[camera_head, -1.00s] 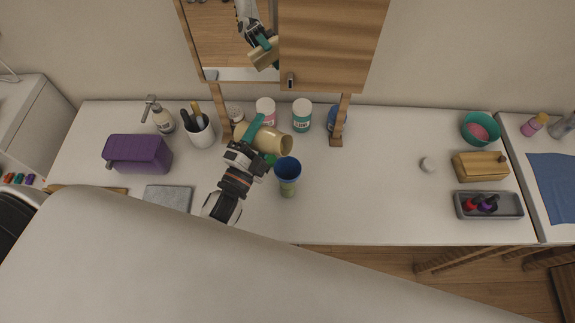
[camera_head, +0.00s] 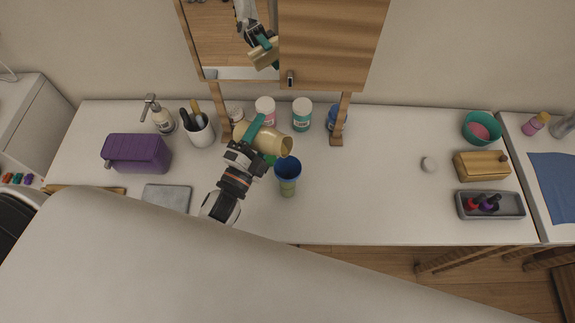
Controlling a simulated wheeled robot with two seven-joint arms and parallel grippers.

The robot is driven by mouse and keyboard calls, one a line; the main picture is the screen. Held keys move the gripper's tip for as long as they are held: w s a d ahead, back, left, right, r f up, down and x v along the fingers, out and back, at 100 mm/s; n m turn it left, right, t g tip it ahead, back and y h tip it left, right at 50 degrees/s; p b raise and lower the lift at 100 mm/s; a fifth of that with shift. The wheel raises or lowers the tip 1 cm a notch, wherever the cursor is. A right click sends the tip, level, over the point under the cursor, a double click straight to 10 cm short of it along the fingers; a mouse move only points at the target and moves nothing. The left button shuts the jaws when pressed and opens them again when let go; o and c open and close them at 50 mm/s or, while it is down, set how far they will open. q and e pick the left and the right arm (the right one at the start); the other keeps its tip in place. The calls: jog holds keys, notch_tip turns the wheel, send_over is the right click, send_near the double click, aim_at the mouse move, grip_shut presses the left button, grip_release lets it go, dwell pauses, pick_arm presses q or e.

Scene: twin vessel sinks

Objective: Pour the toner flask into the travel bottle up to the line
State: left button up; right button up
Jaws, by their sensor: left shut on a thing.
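The toner flask (camera_head: 275,142) is a tan, wide-mouthed vessel. My left gripper (camera_head: 254,139) is shut on it and holds it tilted above the counter, its open mouth toward the right. The travel bottle (camera_head: 288,178) stands upright on the counter just below and right of the flask's mouth, with a blue upper part and a greenish lower part. The flask's mouth is near the bottle's rim. No stream of liquid can be made out, and the level and line in the bottle are too small to tell. My right gripper is not in view.
A brush cup (camera_head: 199,131) and purple case (camera_head: 137,153) are left. A grey tray (camera_head: 490,205) and wooden box (camera_head: 481,166) are right. The counter's right middle is mostly clear.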

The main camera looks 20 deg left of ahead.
pick_arm(q)
jog(key=shift+f+m+b, duration=0.3)
jog(key=shift+f+b, duration=0.1)
jog(key=shift+f, duration=0.05)
